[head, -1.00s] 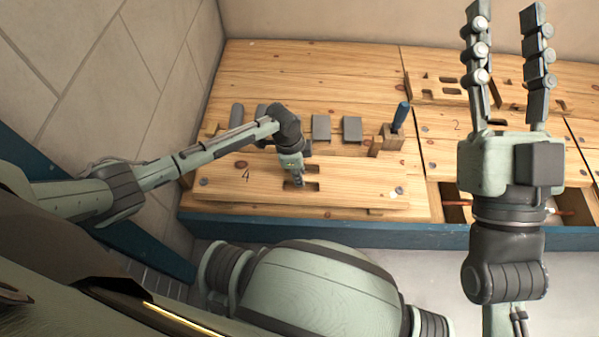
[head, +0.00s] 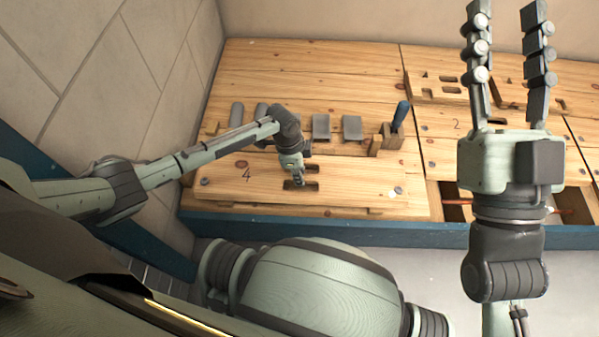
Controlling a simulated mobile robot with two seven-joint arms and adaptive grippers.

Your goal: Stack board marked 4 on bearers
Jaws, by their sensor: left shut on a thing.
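The board marked 4 (head: 349,189) is a long pale wooden plank with a dark 4 near its left end, a dark round fixing at each end and a dark slot in its middle. It lies along the front of the bench. My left gripper (head: 299,183) points down at the slot and is shut on the board there; its fingertips are partly hidden. I cannot tell whether the board touches what is beneath it. The bearers under it are mostly hidden; a small wooden piece shows below its front edge. My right gripper (head: 508,62) is raised at the right, open and empty.
Grey blocks (head: 321,127) stand behind the board. A blue-handled tool (head: 400,115) stands in a wooden holder (head: 390,139). A board marked 2 (head: 446,151) lies to the right, beside an opening with a copper pipe (head: 457,202). The back of the bench (head: 310,70) is clear.

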